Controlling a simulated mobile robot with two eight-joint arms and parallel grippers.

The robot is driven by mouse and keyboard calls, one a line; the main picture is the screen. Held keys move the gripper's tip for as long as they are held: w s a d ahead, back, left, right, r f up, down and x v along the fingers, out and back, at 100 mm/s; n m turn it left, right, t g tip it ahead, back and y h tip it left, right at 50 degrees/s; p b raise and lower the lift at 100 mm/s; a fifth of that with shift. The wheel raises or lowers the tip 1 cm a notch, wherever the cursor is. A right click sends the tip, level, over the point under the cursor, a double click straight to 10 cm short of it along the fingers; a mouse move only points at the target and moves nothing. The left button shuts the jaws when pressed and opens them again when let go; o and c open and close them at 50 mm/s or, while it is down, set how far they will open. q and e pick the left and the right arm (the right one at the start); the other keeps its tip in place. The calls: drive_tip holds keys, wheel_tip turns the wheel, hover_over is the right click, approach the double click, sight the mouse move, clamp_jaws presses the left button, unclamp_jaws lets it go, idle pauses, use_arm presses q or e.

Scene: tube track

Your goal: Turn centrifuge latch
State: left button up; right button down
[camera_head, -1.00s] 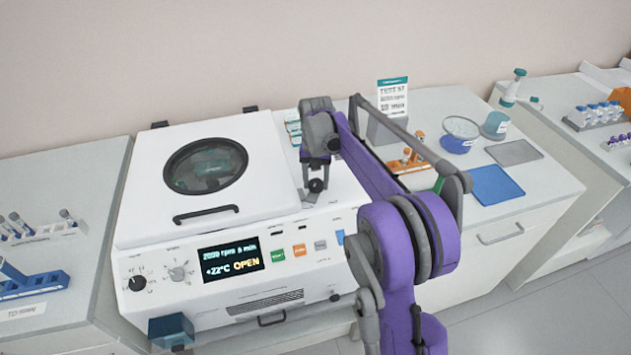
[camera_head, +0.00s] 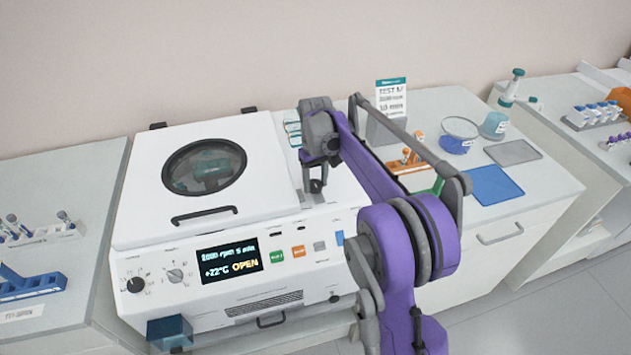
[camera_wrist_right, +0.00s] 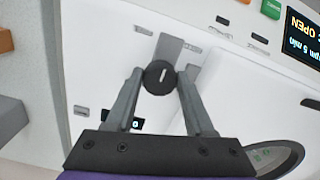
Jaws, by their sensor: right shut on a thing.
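The latch is a round dark knob (camera_head: 316,186) on the top right of the machine. In the right wrist view the knob (camera_wrist_right: 159,78) shows a short light mark along the finger direction. My right gripper (camera_head: 314,182) comes down from above, its two fingers (camera_wrist_right: 160,82) on either side of the knob and shut on it. My left gripper is not in view.
A lid handle (camera_head: 204,215) lies left of the latch. A blue rack (camera_head: 30,284) sits at far left.

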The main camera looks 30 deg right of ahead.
sight(315, 184)
idle(0.4)
drive_tip(key=shift+c, duration=1.3)
unclamp_jaws()
wheel_tip(315, 184, up, 11)
drive_tip(key=shift+p, duration=0.4)
drive_tip(key=shift+f, duration=0.1)
